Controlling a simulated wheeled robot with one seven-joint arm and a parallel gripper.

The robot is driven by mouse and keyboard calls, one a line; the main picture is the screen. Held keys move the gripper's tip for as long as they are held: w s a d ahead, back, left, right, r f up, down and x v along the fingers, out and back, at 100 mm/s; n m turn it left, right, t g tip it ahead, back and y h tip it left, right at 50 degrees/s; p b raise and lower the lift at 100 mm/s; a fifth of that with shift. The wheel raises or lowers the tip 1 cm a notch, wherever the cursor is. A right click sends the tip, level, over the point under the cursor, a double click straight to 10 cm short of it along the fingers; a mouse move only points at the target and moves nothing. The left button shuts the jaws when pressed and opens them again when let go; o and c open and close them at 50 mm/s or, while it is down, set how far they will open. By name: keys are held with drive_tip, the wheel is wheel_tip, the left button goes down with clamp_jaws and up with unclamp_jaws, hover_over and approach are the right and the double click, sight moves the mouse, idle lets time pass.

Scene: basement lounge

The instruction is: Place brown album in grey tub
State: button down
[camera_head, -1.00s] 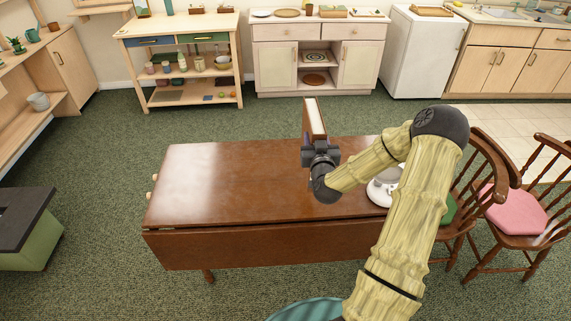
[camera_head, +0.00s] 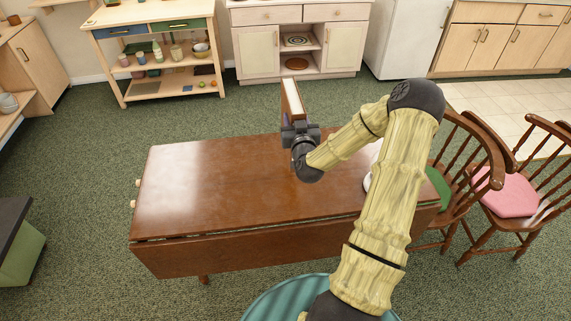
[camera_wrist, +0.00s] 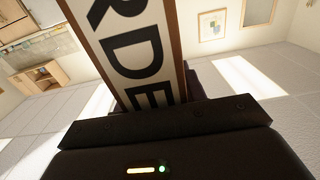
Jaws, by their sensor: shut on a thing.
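My gripper (camera_head: 300,137) is shut on the brown album (camera_head: 292,98) and holds it on edge in the air above the far side of the wooden table. In the wrist view, the album (camera_wrist: 128,48) shows a pale spine with large dark letters and brown borders, standing out from the gripper. A grey container (camera_head: 8,103) is partly cut off at the left edge, on a low shelf. I cannot tell for sure whether it is the grey tub. No other grey tub is clear to see.
The brown drop-leaf table (camera_head: 215,180) stands in front of me. A white object (camera_head: 370,180) on it is mostly hidden by my arm. Chairs (camera_head: 510,190) stand at the right. Open carpet lies between the table and the wooden shelf unit (camera_head: 160,55).

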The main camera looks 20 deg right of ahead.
drive_tip(key=shift+d+f+p, duration=0.1)
drive_tip(key=shift+f+p, duration=0.25)
drive_tip(key=shift+f, duration=2.55)
drive_tip(key=shift+f+p, duration=0.3)
drive_tip(key=shift+f, duration=1.75)
drive_tip(key=shift+s, duration=0.1)
drive_tip(key=c, duration=0.8)
unclamp_jaws()
drive_tip(key=shift+f, duration=0.1)
